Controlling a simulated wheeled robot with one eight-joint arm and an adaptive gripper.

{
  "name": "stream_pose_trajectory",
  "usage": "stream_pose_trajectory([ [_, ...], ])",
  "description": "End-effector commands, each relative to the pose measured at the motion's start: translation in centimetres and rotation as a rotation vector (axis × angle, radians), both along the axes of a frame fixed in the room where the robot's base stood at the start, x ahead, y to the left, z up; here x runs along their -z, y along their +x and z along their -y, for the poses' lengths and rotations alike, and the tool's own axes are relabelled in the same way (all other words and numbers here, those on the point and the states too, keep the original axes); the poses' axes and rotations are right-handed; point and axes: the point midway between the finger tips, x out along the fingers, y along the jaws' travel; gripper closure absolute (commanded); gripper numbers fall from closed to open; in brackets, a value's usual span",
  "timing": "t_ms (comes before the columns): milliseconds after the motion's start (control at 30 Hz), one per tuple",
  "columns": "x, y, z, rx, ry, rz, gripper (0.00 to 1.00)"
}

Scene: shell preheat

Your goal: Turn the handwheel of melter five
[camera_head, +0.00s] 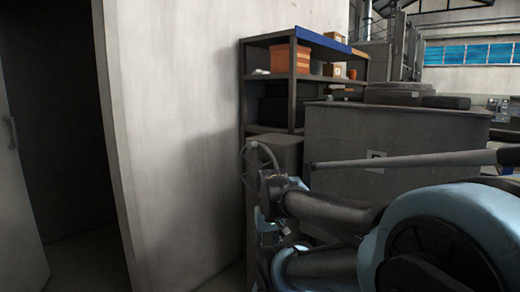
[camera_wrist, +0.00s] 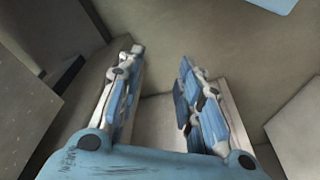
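A dark handwheel (camera_head: 249,164) stands at the left side of a grey post-like box (camera_head: 283,145) in the head view. Its right part is hidden behind my arm. A large grey melter (camera_head: 345,131) stands to the right, with a small label (camera_head: 377,155) whose marking I cannot read. My gripper (camera_wrist: 162,56) shows in the wrist view with its two blue and grey fingers apart and nothing held between them. The handwheel cannot be made out in the wrist view. In the head view my arm reaches close to the wheel; contact cannot be told.
A pale wall (camera_head: 175,120) stands close on the left, with a dark doorway (camera_head: 60,120) beyond it. A shelf (camera_head: 291,92) with an orange box (camera_head: 290,58) is behind the wheel. A long grey bar (camera_head: 405,160) crosses in front of the melter.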

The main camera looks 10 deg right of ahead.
Motion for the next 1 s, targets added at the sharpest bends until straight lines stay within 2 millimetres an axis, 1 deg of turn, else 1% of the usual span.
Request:
stream_pose_trajectory([
  [233,0.0,0.0,0.0,0.000,0.000,0.000,0.67],
  [267,0.0,0.0,0.0,0.000,0.000,0.000,0.64],
  [300,0.0,0.0,0.0,-0.001,-0.001,0.000,0.55],
  [367,-0.5,-0.7,0.1,-0.011,-0.008,0.009,0.54],
  [467,-0.9,-0.4,0.5,-0.061,-0.050,0.001,0.54],
  [567,-1.8,0.6,1.6,-0.165,-0.136,-0.022,0.54],
  [667,-3.2,2.1,2.8,-0.309,-0.260,-0.052,0.54],
  [800,-5.5,5.0,4.2,-0.518,-0.453,-0.105,0.54],
  [867,-6.6,6.4,4.5,-0.601,-0.535,-0.130,0.54],
  [1000,-9.3,9.9,4.7,-0.787,-0.727,-0.192,0.54],
])
